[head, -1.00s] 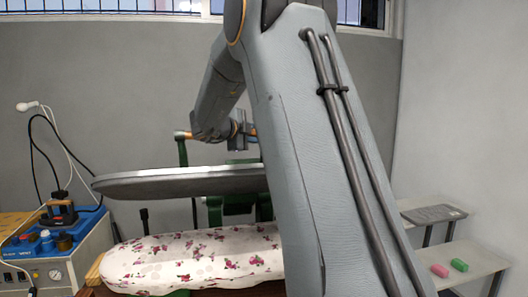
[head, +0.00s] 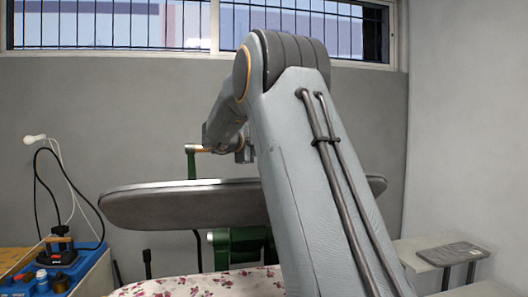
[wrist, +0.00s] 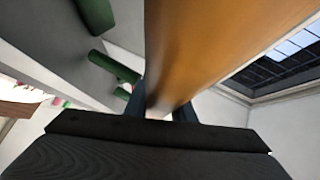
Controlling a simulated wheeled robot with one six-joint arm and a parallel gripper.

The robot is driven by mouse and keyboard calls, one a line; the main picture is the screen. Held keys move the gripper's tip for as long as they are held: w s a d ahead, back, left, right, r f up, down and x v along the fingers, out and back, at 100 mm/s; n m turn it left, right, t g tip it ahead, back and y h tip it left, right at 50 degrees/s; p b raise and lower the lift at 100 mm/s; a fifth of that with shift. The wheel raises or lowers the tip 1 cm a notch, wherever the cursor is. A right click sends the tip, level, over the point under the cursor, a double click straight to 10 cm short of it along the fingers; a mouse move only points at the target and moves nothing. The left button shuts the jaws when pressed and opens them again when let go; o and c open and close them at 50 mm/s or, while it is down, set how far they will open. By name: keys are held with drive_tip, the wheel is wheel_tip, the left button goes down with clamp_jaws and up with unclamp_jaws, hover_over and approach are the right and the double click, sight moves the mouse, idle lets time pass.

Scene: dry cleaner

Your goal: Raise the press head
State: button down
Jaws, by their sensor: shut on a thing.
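The press head (head: 180,208) is a long grey slab with a pale rim. It hangs apart from and above the floral-covered padded board (head: 200,285), with its dark face tilted partly toward me. A green lever (head: 191,164) rises behind the head and carries a wooden handle (head: 202,148). My gripper (head: 240,150) is at this handle, partly hidden by my arm. In the wrist view the handle (wrist: 215,45) fills the upper middle, and my gripper (wrist: 160,110) is shut on it. My arm covers part of the head's right side.
A blue steam unit (head: 75,278) with an iron (head: 60,247) and cables stands at the left. A pale shelf (head: 425,253) with a grey pad (head: 452,254) is at the right. A barred window (head: 120,25) is in the back wall.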

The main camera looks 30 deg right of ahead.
drive_tip(key=c, duration=1.5)
unclamp_jaws()
drive_tip(key=shift+w+a+f, duration=0.15)
drive_tip(key=shift+w+f, duration=0.1)
drive_tip(key=shift+f, duration=0.15)
drive_tip(key=b+v, duration=0.3)
drive_tip(key=v, duration=0.3)
drive_tip(key=shift+s+a+r, duration=0.15)
drive_tip(key=shift+a+r, duration=0.05)
drive_tip(key=shift+s+a+r+b, duration=0.2)
drive_tip(key=shift+s+a+b, duration=0.1)
drive_tip(key=shift+a, duration=0.2)
